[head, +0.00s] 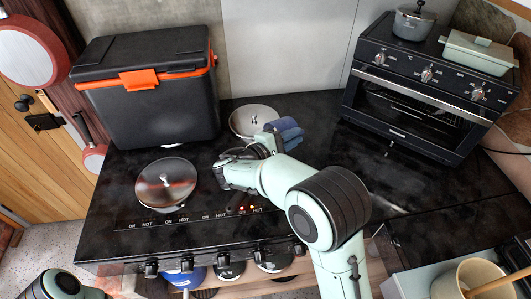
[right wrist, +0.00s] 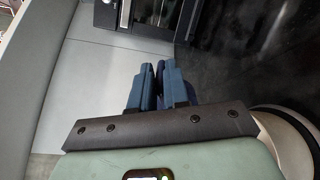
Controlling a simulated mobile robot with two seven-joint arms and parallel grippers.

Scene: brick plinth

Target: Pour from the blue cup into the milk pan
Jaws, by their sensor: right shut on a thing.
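My right gripper (head: 276,138) reaches over the back of the black cooktop, shut at a blue shape that I take as the blue cup (head: 290,126). The cup's outline is hard to separate from the blue finger pads. In the right wrist view the fingers of my right gripper (right wrist: 159,85) are close together, with a narrow dark blue strip between them; the cup's mouth and contents are not visible. A round silver pan with a knob (head: 166,183) sits front left on the cooktop. A second one (head: 252,119) sits behind the gripper. I cannot tell which is the milk pan. My left gripper is out of view.
A black cooler with orange latches (head: 150,95) stands back left. A black oven (head: 415,95) stands back right, with a grey pot (head: 412,22) and a pale green dish (head: 478,52) on top. A beige pot (head: 470,280) is at the lower right. The cooktop's right part is clear.

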